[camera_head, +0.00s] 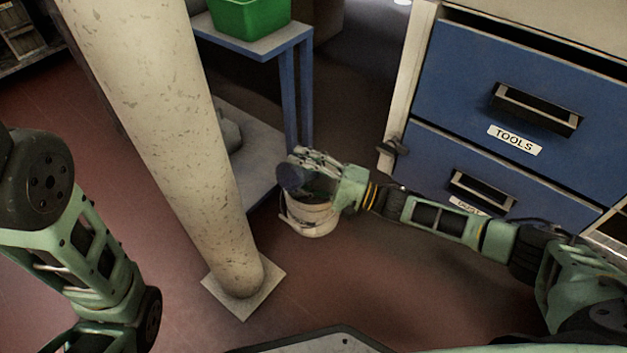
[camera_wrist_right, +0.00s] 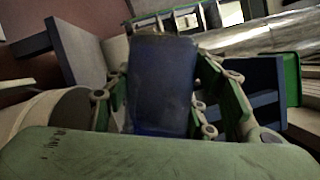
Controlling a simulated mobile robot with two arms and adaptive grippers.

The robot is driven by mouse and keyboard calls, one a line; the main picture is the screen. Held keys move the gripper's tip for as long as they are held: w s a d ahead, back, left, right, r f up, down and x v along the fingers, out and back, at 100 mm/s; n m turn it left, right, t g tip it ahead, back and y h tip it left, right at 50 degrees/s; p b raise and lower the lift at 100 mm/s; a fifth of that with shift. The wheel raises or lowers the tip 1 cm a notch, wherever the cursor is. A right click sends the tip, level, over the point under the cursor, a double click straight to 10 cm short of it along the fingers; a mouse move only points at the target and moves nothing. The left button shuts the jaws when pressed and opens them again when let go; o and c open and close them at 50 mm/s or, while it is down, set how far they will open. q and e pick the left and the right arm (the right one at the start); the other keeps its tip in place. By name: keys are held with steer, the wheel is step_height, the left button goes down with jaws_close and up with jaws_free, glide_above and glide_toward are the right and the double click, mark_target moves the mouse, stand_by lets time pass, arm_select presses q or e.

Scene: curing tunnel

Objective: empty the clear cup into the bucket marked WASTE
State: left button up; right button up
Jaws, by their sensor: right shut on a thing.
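My right gripper (camera_head: 308,165) is shut on the clear cup (camera_head: 290,179), which looks dark and bluish. The cup is tipped on its side over the left part of the bucket's mouth. In the right wrist view the cup (camera_wrist_right: 163,85) stands between the fingers of my right gripper (camera_wrist_right: 172,95). I cannot tell what is in the cup. A whitish bucket (camera_head: 312,222) stands on the floor below the gripper, partly hidden by it; no WASTE marking is readable. My left arm shows at the left, but its gripper is out of view.
A pale pillar (camera_head: 185,140) on a square foot stands left of the bucket. Behind is a blue-legged bench (camera_head: 262,48) bearing a green bin (camera_head: 245,18). A blue drawer cabinet (camera_head: 500,80), labelled TOOLS, stands right. Reddish floor is clear in front.

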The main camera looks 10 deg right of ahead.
steer(key=shift+w+d+r+m+t, duration=0.2)
steer(key=shift+d+m+t, duration=0.1)
steer(key=shift+m, duration=0.5)
steer(key=shift+w+d+r+m+t, duration=0.2)
steer(key=shift+d+m+t, duration=0.1)
steer(key=shift+m, duration=0.5)
steer(key=shift+w+d+r+m+t+b, duration=0.1)
steer(key=shift+w+d+m+t+b, duration=0.2)
steer(key=shift+m, duration=0.45)
steer(key=shift+w+d+r+m+t+b, duration=0.15)
steer(key=shift+d+m+t, duration=0.15)
steer(key=shift+m, duration=0.5)
steer(key=shift+w+d+m+t+b, duration=0.25)
steer(key=shift+m+t, duration=0.15)
steer(key=shift+m, duration=0.35)
steer(key=shift+a, duration=0.1)
steer(key=shift+s, duration=0.1)
